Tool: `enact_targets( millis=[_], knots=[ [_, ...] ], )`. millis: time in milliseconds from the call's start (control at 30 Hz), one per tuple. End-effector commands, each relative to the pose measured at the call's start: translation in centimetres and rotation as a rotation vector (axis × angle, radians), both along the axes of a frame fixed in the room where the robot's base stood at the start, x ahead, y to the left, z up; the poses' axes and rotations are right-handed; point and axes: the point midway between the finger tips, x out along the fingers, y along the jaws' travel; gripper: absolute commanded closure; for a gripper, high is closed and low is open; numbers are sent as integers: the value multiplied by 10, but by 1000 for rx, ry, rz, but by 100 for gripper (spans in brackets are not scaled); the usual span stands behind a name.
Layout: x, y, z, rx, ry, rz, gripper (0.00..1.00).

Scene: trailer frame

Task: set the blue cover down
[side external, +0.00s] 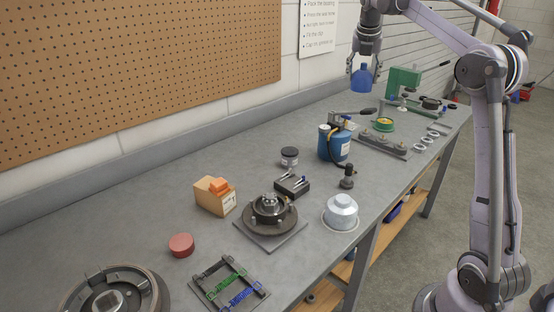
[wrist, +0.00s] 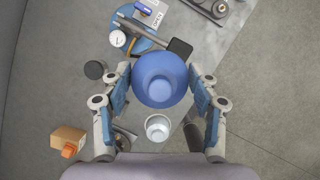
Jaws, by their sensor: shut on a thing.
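The blue cover (side external: 361,80) is a rounded cup-like cap with a narrower raised end. It hangs in the air above the far half of the bench, apart from the bench top. My gripper (side external: 363,66) points down and is shut on it. In the wrist view the blue cover (wrist: 160,82) sits between the two fingers of my gripper (wrist: 160,76), with its narrow end facing the camera. It hides part of the bench beneath it.
Below stand a blue tank (side external: 336,143) with a gauge, a silver cover (side external: 341,212), a wheel hub (side external: 270,210) on a plate, a dark jar (side external: 289,157) and a cardboard box (side external: 214,195). A green machine (side external: 403,82) stands at the far end. Bare bench (side external: 215,155) lies along the wall.

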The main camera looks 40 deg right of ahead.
Motion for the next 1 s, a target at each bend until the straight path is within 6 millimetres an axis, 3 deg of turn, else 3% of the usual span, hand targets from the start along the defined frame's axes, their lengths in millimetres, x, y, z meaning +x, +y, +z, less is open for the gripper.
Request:
enact_targets(
  millis=[33, 200, 500, 667, 1000],
  knots=[
    [19, 20, 0, 0, 0, 31, 66],
    [66, 82, -1, -2, -1, 106, 66],
    [111, 164, -2, -3, -4, 192, 66],
    [124, 194, -3, -5, -4, 222, 66],
    [124, 193, -48, -4, -5, 219, 66]
  ],
)
